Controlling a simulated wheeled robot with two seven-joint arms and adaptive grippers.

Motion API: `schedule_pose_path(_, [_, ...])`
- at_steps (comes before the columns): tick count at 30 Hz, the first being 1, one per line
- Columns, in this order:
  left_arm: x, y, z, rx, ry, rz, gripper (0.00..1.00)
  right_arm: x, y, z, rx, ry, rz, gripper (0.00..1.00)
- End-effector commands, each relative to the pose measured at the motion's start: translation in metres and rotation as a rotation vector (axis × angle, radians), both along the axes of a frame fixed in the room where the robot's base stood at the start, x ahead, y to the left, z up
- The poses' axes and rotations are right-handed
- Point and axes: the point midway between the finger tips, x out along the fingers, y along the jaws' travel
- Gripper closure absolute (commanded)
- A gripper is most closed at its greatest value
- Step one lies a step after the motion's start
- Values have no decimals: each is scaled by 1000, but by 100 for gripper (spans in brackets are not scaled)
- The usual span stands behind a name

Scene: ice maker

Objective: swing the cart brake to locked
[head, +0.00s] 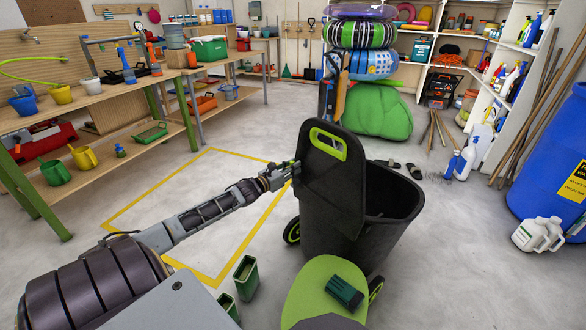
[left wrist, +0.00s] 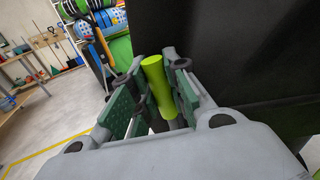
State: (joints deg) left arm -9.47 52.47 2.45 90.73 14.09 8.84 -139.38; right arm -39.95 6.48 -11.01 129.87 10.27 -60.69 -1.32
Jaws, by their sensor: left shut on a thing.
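The cart (head: 345,225) is a black open-topped bin with a tall black panel on its left side. A lime-green handle (head: 328,143) is at the top of the panel, and wheels with lime rims (head: 292,231) are low down. My left gripper (head: 283,174) is at the left edge of the panel. In the left wrist view its green-padded fingers are shut around a lime-green rod (left wrist: 154,80), which looks like the brake lever. The rod stands nearly upright, leaning slightly.
Yellow floor tape (head: 125,205) marks a bare area left of the cart. A workbench (head: 75,105) with pots and tools stands at the left. A blue barrel (head: 555,150) and white jugs (head: 538,234) stand at the right. Stacked swim rings (head: 360,35) are behind the cart.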

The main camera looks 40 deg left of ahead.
Motion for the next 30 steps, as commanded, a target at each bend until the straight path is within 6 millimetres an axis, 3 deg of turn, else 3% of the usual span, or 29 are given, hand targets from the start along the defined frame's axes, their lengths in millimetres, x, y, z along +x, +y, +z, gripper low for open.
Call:
schedule_pose_path(18, [4,23,-2,-272,41,1,100,-1,-15,60,-87,65,31,60])
schedule_pose_path(30, [6,40,-12,-499,74,0,100,-7,-24,86,-130,108,35,60])
